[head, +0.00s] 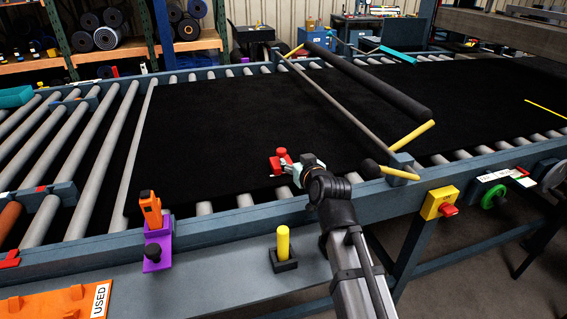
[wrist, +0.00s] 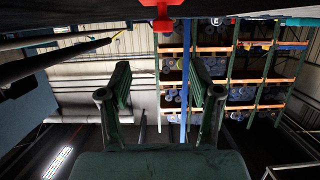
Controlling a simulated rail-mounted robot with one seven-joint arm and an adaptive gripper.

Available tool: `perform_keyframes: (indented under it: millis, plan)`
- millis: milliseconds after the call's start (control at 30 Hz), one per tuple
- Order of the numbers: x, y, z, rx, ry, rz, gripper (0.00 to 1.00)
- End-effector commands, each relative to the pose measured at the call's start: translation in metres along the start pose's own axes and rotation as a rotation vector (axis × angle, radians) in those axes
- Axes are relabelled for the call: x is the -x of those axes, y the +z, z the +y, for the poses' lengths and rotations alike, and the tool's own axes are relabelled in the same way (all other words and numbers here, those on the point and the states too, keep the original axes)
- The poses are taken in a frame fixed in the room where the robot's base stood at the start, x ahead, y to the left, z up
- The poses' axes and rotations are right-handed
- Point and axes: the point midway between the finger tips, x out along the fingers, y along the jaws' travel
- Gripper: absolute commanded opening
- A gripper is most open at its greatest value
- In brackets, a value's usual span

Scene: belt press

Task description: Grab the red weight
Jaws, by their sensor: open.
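The red weight (head: 281,160) rests on the black belt (head: 230,115), near the belt's front edge, in the head view. It also shows at the top centre of the wrist view (wrist: 163,12), where the belt fills the top edge. My gripper (head: 296,170) is just right of the weight in the head view, low over the belt. In the wrist view my gripper's two fingers (wrist: 158,85) are spread wide with nothing between them. The weight lines up sideways with the gap but sits above the fingertips in that picture. Contact with the weight cannot be told.
A slanted bar with yellow ends (head: 375,85) stands over the belt behind my arm. An orange and purple clamp (head: 153,230), a yellow peg (head: 283,242) and an orange tray marked USED (head: 50,305) are along the front. A yellow box with a red button (head: 440,205) is at right.

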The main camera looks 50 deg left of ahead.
Motion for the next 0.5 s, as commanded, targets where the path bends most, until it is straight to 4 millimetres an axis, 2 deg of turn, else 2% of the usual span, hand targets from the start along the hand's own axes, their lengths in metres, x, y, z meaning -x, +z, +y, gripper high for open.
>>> perform_keyframes:
  millis: [33, 300, 500]
  plan:
    - [-0.015, -0.004, 0.001, 0.0, 0.0, -0.002, 0.63]
    - [-0.066, -0.003, 0.0, -0.001, -0.001, -0.003, 0.63]
    - [-0.085, -0.001, -0.001, -0.002, -0.001, -0.002, 0.63]
